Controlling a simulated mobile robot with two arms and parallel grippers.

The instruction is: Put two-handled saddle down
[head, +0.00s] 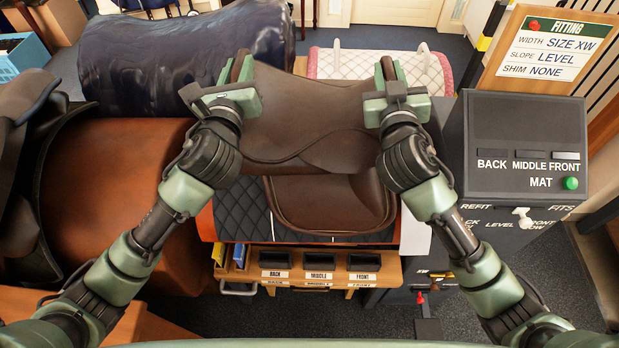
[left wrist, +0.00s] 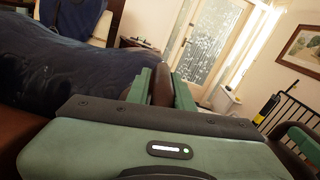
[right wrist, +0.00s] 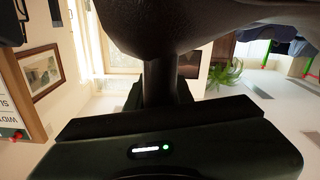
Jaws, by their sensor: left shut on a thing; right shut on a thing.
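The brown two-handled saddle (head: 315,120) hangs across the middle of the head view, its flap (head: 330,203) toward me. My left gripper (head: 236,72) is shut on its left handle; the brown handle also shows between the green fingers in the left wrist view (left wrist: 162,86). My right gripper (head: 388,76) is shut on its right handle, which shows under the dark saddle in the right wrist view (right wrist: 160,82). A dark quilted pad (head: 240,212) with orange and white edges lies below the saddle. Whether the saddle touches it I cannot tell.
A grey console (head: 522,190) with a green MAT button (head: 570,183) and a fitting board (head: 553,52) stand at the right. A wooden rack (head: 300,262) with labelled bins is below. A dark blue covered form (head: 200,55) and a brown form (head: 110,190) crowd the left.

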